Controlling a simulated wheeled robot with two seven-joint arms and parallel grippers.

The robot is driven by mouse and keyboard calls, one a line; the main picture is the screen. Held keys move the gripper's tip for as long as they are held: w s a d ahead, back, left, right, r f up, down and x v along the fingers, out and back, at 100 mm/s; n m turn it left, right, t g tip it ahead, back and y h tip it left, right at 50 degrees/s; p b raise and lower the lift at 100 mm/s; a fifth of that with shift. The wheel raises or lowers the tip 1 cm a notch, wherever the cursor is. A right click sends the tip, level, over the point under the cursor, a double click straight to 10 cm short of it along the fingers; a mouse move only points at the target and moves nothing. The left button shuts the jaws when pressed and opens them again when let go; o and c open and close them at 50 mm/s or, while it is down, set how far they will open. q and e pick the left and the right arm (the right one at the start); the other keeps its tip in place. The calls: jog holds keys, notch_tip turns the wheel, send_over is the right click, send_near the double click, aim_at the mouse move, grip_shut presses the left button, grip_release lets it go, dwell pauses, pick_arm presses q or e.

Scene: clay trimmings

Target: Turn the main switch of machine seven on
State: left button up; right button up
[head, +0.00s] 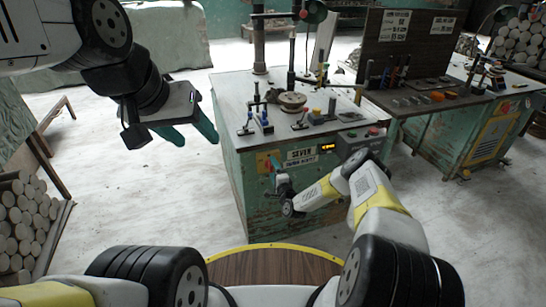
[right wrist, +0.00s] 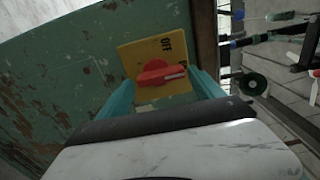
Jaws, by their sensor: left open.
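Machine seven is the green, worn cabinet (head: 285,205) with a grey top, and a white label (head: 300,153) on its front. Its main switch is a red knob (right wrist: 154,74) on a yellow plate (right wrist: 143,53), which also shows small in the head view (head: 264,163). The plate reads OFF; a second marking is partly covered. The knob's light-marked end points right in the right wrist view. My right gripper (head: 278,173) is open at the plate, one teal finger on each side of the knob; contact cannot be told. My left gripper (head: 198,138) is open and empty, left of the cabinet.
A lit display (head: 327,147) and a grey control box (head: 360,143) sit right of the label. Another green machine (head: 465,135) stands at right. Stacked clay rolls (head: 25,220) lie at left. Floor between is clear.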

jog(key=shift+o, duration=0.5)
jog(key=v, duration=0.7)
jog(key=shift+s, duration=0.35)
jog(key=shift+d+r, duration=0.1)
jog(key=shift+r, duration=0.05)
